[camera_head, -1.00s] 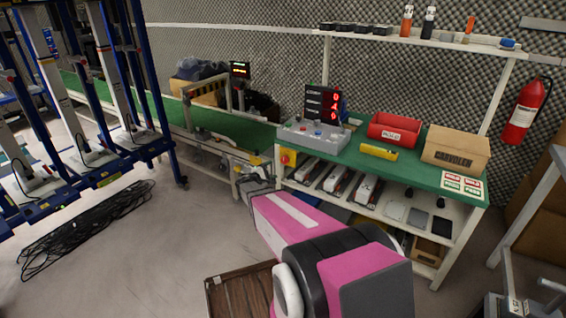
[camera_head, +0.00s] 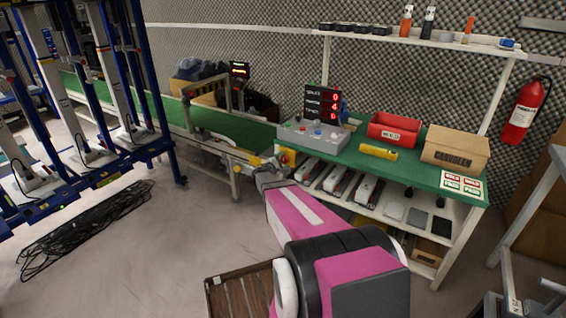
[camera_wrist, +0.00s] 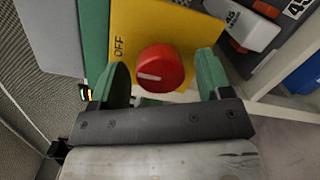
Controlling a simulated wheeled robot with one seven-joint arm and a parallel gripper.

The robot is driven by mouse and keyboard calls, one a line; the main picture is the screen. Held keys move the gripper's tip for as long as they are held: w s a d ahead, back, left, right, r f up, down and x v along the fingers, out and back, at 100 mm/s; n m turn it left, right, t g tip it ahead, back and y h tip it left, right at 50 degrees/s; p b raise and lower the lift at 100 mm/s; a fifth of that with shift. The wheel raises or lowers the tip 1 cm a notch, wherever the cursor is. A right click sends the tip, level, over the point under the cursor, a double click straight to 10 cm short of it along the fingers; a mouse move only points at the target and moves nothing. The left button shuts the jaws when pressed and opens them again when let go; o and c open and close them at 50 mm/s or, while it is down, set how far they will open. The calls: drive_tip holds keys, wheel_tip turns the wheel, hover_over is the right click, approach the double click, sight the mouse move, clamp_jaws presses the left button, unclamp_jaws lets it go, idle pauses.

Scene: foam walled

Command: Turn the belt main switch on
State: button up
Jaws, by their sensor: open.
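The belt main switch is a round red knob (camera_wrist: 160,68) with a white line on its left half, pointing left in the wrist view. It sits on a yellow plate (camera_wrist: 183,22) marked OFF at the upper left of the knob. My gripper (camera_wrist: 163,76) is open, with one green finger on each side of the knob. Clear gaps show between fingers and knob in this view; contact cannot be confirmed. In the head view the yellow plate (camera_head: 289,153) is at the bench's left end, and my arm's end mostly hides the knob.
The green bench (camera_head: 350,157) holds a grey control box (camera_head: 322,138), a red display (camera_head: 322,103), a red bin (camera_head: 394,130) and a cardboard box (camera_head: 455,147). The green conveyor (camera_head: 225,130) runs left of it. A blue-framed rack (camera_head: 120,145) stands at left.

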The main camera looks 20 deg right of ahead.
drive_tip(key=c, duration=0.9)
drive_tip(key=shift+c, duration=0.2)
drive_tip(key=shift+n, duration=0.3)
drive_tip(key=n, duration=0.3)
drive_tip(key=shift+d+f+n+h, duration=0.1)
drive_tip(key=shift+n+h, duration=0.2)
drive_tip(key=shift+n, duration=0.1)
drive_tip(key=n+t, duration=0.1)
drive_tip(key=n, duration=0.3)
drive_tip(key=shift+n, duration=0.3)
drive_tip(key=n+t, duration=0.1)
drive_tip(key=n, duration=0.4)
drive_tip(key=shift+s, duration=0.1)
drive_tip(key=shift+f+n+t+y, duration=0.1)
drive_tip(key=shift+n+t+y, duration=0.3)
drive_tip(key=shift+n, duration=2.2)
